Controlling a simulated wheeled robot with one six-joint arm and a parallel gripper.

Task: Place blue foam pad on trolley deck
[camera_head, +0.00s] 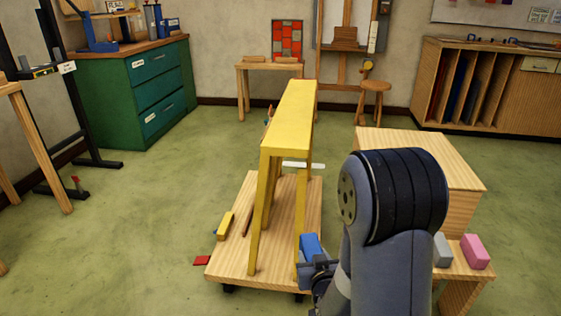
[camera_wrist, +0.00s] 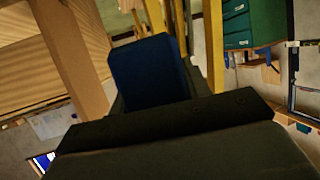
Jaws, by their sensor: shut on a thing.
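The blue foam pad (camera_head: 310,247) is held in my gripper (camera_head: 318,272), beside the near right leg of the yellow trestle. In the wrist view the blue foam pad (camera_wrist: 147,72) stands up beyond the dark gripper body, and the fingertips are hidden. The trolley deck (camera_head: 235,255) is a low wooden board on casters, and the yellow trestle (camera_head: 290,115) stands on it. The pad appears at the deck's near right edge; I cannot tell whether it touches the deck.
A yellow block (camera_head: 226,225) lies on the deck's left part. A red piece (camera_head: 202,261) is on the floor to the left. A wooden bench (camera_head: 430,175) stands right, with a grey block (camera_head: 441,250) and a pink block (camera_head: 475,252) on its lower step. My arm hides part of it.

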